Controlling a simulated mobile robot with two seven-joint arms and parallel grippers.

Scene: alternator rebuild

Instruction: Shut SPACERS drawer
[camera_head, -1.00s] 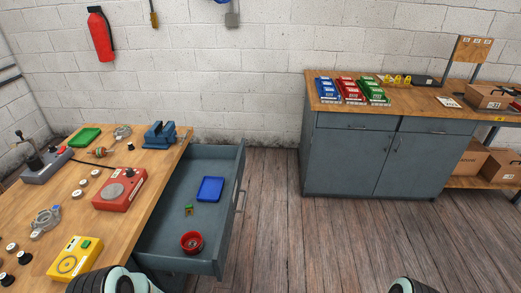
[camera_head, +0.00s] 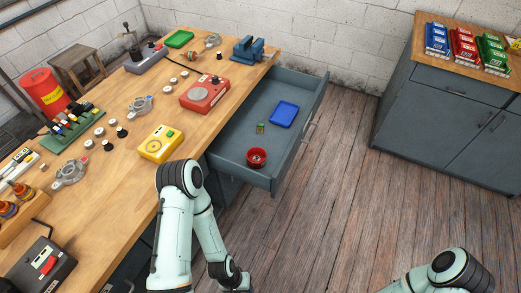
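A grey drawer (camera_head: 246,173) stands pulled far open from the right side of the wooden workbench (camera_head: 115,190). No SPACERS label can be read on it. Its handle (camera_head: 310,131) is on the outer right face. Inside lie a blue tray (camera_head: 284,114), a small green and gold item (camera_head: 260,128) and a red round dish (camera_head: 256,157) with small pieces in it. My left arm rises at the bottom centre, in front of the bench and below the drawer. My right arm shows at the bottom right, apart from the drawer.
A yellow device (camera_head: 160,144) and a red device (camera_head: 205,93) sit on the bench near the drawer, with a blue vise (camera_head: 248,48) at the far corner. A grey cabinet (camera_head: 445,125) with coloured bins stands at the right. Wooden floor (camera_head: 340,200) between drawer and cabinet is clear.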

